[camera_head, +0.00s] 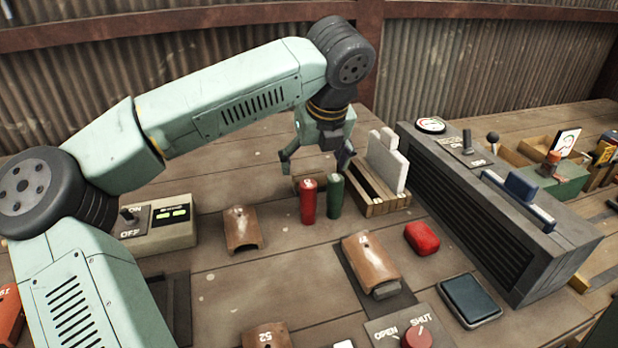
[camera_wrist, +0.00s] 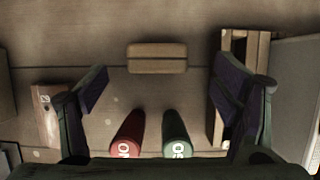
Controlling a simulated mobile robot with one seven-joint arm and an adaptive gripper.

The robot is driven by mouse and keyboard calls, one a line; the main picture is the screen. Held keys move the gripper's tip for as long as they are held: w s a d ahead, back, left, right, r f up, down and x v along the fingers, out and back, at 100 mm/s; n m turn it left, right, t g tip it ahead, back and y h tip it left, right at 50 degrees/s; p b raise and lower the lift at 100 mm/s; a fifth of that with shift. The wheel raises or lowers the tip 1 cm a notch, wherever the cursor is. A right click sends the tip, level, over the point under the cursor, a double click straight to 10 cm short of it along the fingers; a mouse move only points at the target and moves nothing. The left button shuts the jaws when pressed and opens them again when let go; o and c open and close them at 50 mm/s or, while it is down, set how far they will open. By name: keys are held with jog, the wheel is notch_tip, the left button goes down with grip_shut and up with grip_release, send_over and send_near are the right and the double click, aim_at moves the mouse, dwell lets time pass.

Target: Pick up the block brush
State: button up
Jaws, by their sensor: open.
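A small tan wooden block with a dark line along its length, which looks like the block brush (camera_wrist: 157,58), lies flat on the table in the wrist view. It is ahead of my gripper (camera_wrist: 160,92), centred between the two spread fingers and apart from them. In the head view my gripper (camera_head: 315,160) hangs open and empty above the table, pointing down, behind the red and green cylinders. There the block is mostly hidden behind the cylinders, and I cannot make out its bristles.
A red cylinder (camera_head: 308,201) and a green cylinder (camera_head: 335,196) stand close by. A wooden crate (camera_head: 384,207) with pale boards is just right of my gripper. A large grey machine (camera_head: 500,205) stands further right. Brown curved pieces (camera_head: 243,230) lie in front.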

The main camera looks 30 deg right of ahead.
aim_at(310, 175)
jog(key=shift+p+x, duration=1.15)
jog(key=shift+x, duration=1.55)
jog(key=shift+s+a+f, duration=0.1)
jog(key=shift+s+a, duration=0.05)
jog(key=shift+a, duration=0.05)
jog(key=shift+c, duration=0.4)
jog(key=c, duration=1.2)
notch_tip(310, 175, up, 10)
jog(key=b, duration=0.2)
jog(key=shift+b, duration=0.3)
